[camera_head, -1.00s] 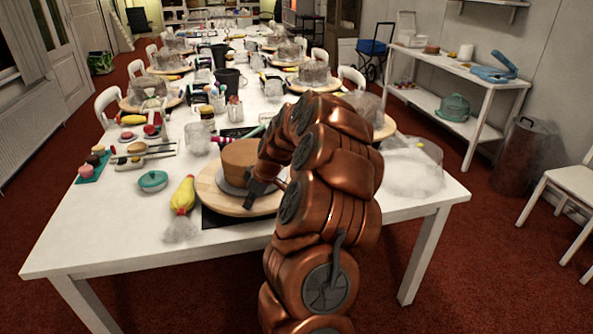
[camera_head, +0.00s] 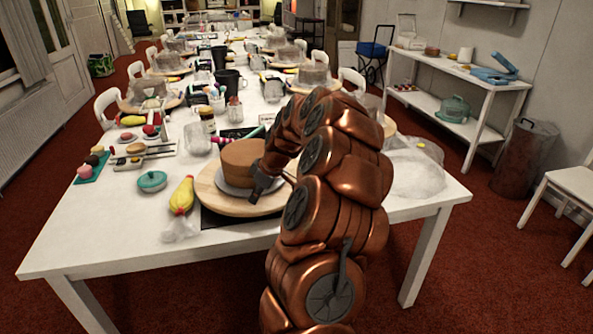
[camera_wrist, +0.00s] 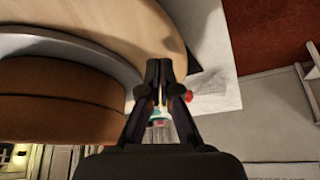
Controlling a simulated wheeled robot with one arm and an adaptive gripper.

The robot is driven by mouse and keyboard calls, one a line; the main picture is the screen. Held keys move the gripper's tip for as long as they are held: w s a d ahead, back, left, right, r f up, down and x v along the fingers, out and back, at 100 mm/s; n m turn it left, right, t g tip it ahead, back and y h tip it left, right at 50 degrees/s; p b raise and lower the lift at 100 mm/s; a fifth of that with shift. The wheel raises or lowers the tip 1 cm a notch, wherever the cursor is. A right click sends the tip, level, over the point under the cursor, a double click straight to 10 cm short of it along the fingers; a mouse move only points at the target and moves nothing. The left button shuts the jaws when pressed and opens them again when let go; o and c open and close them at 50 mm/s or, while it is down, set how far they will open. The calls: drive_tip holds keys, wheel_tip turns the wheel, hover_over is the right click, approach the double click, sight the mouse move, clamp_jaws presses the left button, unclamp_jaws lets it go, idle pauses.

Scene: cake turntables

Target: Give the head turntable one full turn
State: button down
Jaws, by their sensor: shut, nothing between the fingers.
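The head turntable (camera_head: 225,204) is a round wooden disc at the near end of the long white table. A brown cake (camera_head: 240,160) stands on it on a grey cake board (camera_head: 228,185). My gripper (camera_head: 255,199) is shut and empty, pointing down over the near right part of the disc. In the wrist view, the shut fingertips (camera_wrist: 160,64) overlap the wooden disc (camera_wrist: 125,22) near its edge, beside the cake (camera_wrist: 55,100). I cannot tell whether they touch the wood. My arm hides the right side of the turntable.
A yellow piping bag (camera_head: 182,195) lies close to the turntable's left, and a teal lidded dish (camera_head: 152,181) stands further left. A clear plastic cover (camera_head: 415,175) lies at the table's right corner. The near left tabletop (camera_head: 105,230) is bare.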

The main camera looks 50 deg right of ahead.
drive_tip(key=shift+r, duration=0.45)
wheel_tip(320, 180, up, 6)
idle(0.6)
drive_tip(key=shift+a+p+x, duration=0.3)
drive_tip(key=shift+p+x, duration=0.1)
drive_tip(key=shift+x, duration=0.9)
drive_tip(key=shift+a+p+x, duration=0.25)
drive_tip(key=shift+p+x, duration=0.2)
drive_tip(key=shift+x, duration=0.9)
drive_tip(key=shift+a+p+x, duration=0.3)
drive_tip(key=shift+p+x, duration=0.1)
drive_tip(key=shift+x, duration=0.9)
drive_tip(key=shift+s+f+b, duration=0.1)
drive_tip(key=shift+f+b, duration=0.15)
drive_tip(key=shift+b, duration=0.05)
